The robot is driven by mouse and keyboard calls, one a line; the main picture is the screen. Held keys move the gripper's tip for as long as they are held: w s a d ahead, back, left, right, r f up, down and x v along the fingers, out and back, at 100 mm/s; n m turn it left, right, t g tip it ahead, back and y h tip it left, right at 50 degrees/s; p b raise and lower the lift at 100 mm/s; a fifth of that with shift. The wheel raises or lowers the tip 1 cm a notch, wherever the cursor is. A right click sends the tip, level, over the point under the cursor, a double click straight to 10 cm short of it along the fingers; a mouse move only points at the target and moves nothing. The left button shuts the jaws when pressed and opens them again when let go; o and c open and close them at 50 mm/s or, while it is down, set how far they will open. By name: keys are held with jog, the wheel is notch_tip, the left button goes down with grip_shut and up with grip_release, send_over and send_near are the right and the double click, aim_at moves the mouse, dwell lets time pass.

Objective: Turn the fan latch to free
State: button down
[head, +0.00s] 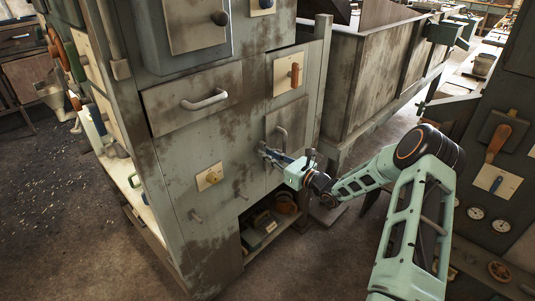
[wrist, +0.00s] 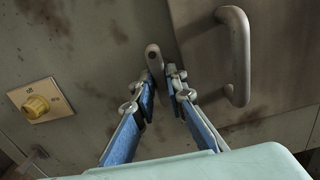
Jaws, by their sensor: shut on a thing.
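The fan latch appears to be the small grey lever (wrist: 153,57) with a rounded end, at the left edge of a grey door panel in the wrist view. It stands slightly tilted to the left. My gripper (wrist: 161,88) has its blue-padded fingers closed on the lever's lower part, one on each side. In the head view my gripper (head: 265,152) is against the cabinet front, beside the small door (head: 289,117). There the fingers hide the lever. No marking on the latch is readable.
The door's curved handle (wrist: 240,55) stands out just right of my fingers. A yellow knob on a cream plate (wrist: 35,103) is to the left. A drawer with a grey handle (head: 206,100) and an orange-handled switch (head: 295,74) are above. An open shelf (head: 262,241) lies below.

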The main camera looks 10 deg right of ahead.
dwell(0.3)
jog(key=c, duration=1.9)
grip_release()
jog(key=shift+c, duration=0.2)
jog(key=shift+s+d, duration=0.1)
jog(key=v, duration=1.1)
jog(key=shift+s+d, duration=0.2)
jog(key=shift+s, duration=0.15)
